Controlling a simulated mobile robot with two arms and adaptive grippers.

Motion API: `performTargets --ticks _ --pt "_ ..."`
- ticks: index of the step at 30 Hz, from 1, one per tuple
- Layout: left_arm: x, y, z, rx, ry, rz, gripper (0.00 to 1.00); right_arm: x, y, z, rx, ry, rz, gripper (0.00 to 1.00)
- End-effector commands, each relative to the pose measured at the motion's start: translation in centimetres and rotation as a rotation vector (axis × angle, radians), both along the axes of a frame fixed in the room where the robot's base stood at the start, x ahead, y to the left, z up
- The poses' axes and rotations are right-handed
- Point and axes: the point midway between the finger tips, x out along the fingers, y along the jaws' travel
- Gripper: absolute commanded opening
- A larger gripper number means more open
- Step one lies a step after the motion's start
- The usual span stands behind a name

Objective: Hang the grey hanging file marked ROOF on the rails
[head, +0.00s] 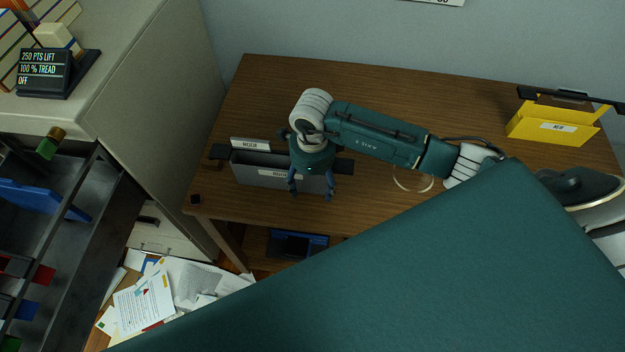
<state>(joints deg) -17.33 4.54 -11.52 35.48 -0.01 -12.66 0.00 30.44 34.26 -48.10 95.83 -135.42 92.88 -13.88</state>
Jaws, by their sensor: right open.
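A grey hanging file (262,179) stands on the wooden table near its left front edge. I cannot tell whether the fingers touch the file. The rails (70,205) run along the open drawer at the left, with blue, red and green files hanging there. My left gripper is not in view.
A yellow file (553,121) with a dark bar stands at the table's right. A small black display (44,72) and books sit on the cabinet (155,85). Loose papers (160,295) lie on the floor. The table's back middle (400,90) is clear. My own body covers the lower right.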

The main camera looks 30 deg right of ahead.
Motion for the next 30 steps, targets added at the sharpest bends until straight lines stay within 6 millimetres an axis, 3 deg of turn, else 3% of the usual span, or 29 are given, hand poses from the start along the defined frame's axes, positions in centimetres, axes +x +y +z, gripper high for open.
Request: performTargets --ticks 1,9,30 --pt "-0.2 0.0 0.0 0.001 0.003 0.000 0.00 0.0 0.0 0.0 0.000 0.000 0.000 0.64" --pt "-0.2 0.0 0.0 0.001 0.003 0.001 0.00 0.0 0.0 0.1 0.001 -0.001 0.000 0.13" --pt "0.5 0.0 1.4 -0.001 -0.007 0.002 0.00 0.0 0.0 2.1 0.001 -0.001 0.000 0.12"
